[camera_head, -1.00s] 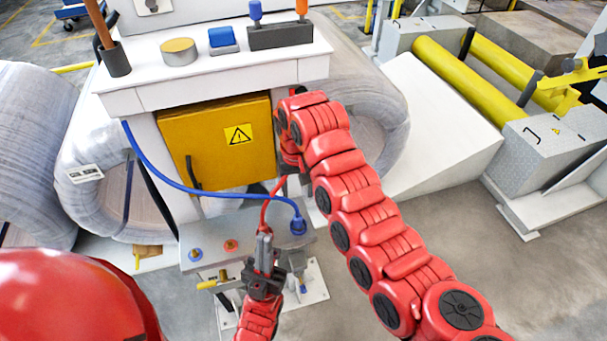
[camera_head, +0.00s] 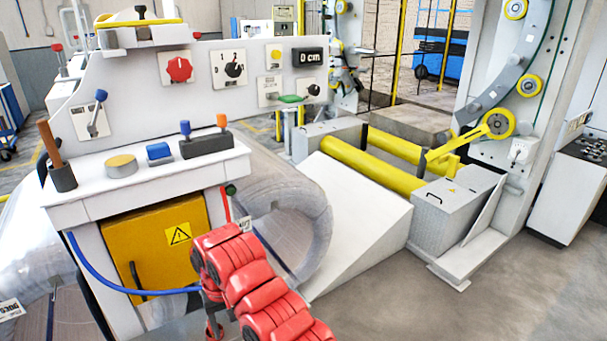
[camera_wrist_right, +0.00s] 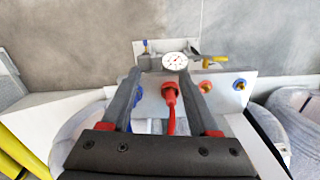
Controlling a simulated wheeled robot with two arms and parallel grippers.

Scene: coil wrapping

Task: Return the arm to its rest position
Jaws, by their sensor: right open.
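My right arm reaches in from the bottom in the head view, in front of the control cabinet. My right gripper (camera_head: 212,300) hangs at its end, small and partly hidden by the arm. In the right wrist view its two dark fingers (camera_wrist_right: 160,76) are apart. Past them, a red plug (camera_wrist_right: 170,92) with a red cable sits on a grey connection panel (camera_wrist_right: 222,94), apparently clear of the fingers. A blue plug (camera_wrist_right: 139,94) is partly hidden behind the left finger. My left gripper is out of view.
The white cabinet (camera_head: 150,195) with a yellow door (camera_head: 150,240) and blue cable (camera_head: 95,277) stands close to my arm. A wrapped coil (camera_head: 300,215) and white ramp (camera_head: 355,215) lie to its right. Bare floor (camera_head: 500,300) is free at the lower right.

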